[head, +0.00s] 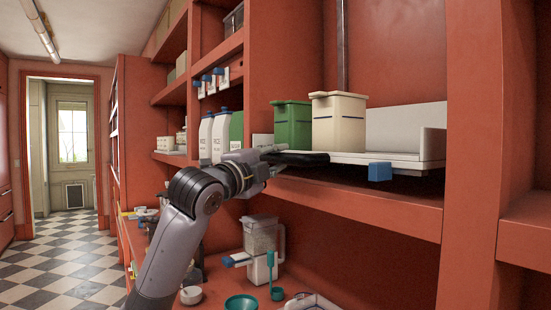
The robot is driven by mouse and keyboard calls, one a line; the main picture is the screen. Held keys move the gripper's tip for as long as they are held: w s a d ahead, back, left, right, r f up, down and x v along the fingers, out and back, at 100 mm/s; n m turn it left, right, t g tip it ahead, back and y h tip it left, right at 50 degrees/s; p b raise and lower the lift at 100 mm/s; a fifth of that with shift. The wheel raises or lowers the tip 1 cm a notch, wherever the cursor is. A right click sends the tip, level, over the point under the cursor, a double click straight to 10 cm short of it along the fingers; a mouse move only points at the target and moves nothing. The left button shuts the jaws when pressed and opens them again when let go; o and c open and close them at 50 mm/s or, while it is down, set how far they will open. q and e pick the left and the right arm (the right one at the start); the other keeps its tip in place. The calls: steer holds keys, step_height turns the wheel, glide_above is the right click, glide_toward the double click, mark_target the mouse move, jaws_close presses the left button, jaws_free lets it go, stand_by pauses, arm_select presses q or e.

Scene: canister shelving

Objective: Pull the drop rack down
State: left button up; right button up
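The drop rack (408,128) is a white tray-like shelf in the open bay at right, resting low, at the level of the red cabinet shelf. A green canister (292,124) and a cream canister (338,120) stand upright on it. A blue handle (379,171) sticks out below its front edge. My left gripper (300,158) is at the rack's left front edge, left of the blue handle and apart from it. Its dark fingers are seen side-on, so their opening and any contact with the rack are unclear. My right gripper is out of view.
White bottles (212,138) stand on the shelf behind my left arm. A blender-like appliance (262,245), a teal bowl (241,303) and small cups sit on the counter below. A red upright panel (471,150) borders the rack's right side. The checkered floor (60,265) at left is clear.

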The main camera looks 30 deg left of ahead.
arm_select(q)
steer(key=shift+o, duration=1.2)
steer(key=shift+f, duration=0.3)
steer(key=shift+o, duration=0.8)
steer(key=shift+r, duration=0.1)
steer(key=s+f, duration=0.2)
steer(key=s, duration=0.9)
steer(key=shift+s, duration=0.35)
steer(key=shift+d+f, duration=0.1)
